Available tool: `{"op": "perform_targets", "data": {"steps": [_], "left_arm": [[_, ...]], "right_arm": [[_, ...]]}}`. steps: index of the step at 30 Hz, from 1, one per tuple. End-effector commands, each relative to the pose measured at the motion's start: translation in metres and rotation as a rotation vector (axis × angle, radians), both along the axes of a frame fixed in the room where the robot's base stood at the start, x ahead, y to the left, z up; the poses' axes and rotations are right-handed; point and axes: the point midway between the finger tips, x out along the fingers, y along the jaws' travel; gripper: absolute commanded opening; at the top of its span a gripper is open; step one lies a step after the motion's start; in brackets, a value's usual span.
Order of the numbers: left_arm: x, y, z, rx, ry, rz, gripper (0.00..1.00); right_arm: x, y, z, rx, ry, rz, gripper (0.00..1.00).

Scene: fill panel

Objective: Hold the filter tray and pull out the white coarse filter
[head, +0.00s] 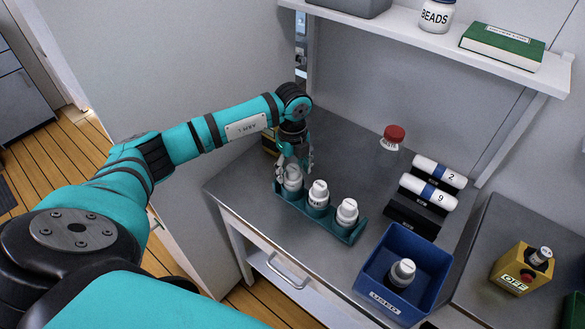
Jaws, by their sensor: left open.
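The teal rack (333,230), which looks like the filter tray, sits near the table's front edge. It holds three white capped cylinders in a row: a left one (292,184), a middle one (318,195) and a right one (347,212). Their small labels are unreadable, so I cannot tell which is the coarse filter. My left gripper (294,170) is open and points down at the left cylinder, with its fingers beside the top. I cannot tell whether they touch it. My right gripper is not in view.
A blue bin (372,268) marked USED holds another white cylinder (402,273). Behind are a red-capped jar (392,138) and white rolls marked 2 (438,172) and 9 (428,192) on black stands. A yellow OFF box (521,271) stands right. A shelf (440,42) overhangs the back.

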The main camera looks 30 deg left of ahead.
Motion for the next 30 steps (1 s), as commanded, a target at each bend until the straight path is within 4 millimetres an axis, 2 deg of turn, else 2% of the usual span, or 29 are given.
{"op": "perform_targets", "data": {"steps": [5, 8, 21, 25, 30], "left_arm": [[0.0, 0.0, 0.002, 0.0, -0.001, 0.0, 0.6], [0.001, 0.0, 0.011, -0.001, -0.003, 0.0, 0.6], [0.001, 0.0, 0.097, 0.0, -0.003, 0.0, 0.6], [0.001, 0.0, 0.112, -0.001, -0.002, -0.001, 0.6], [0.0, 0.0, 0.12, 0.0, 0.0, 0.0, 0.6]], "right_arm": [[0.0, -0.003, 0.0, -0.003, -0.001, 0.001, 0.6], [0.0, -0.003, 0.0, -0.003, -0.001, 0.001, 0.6], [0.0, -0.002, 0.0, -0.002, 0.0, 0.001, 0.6], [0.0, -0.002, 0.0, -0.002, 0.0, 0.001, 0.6], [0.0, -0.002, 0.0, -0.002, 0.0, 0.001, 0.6]]}}
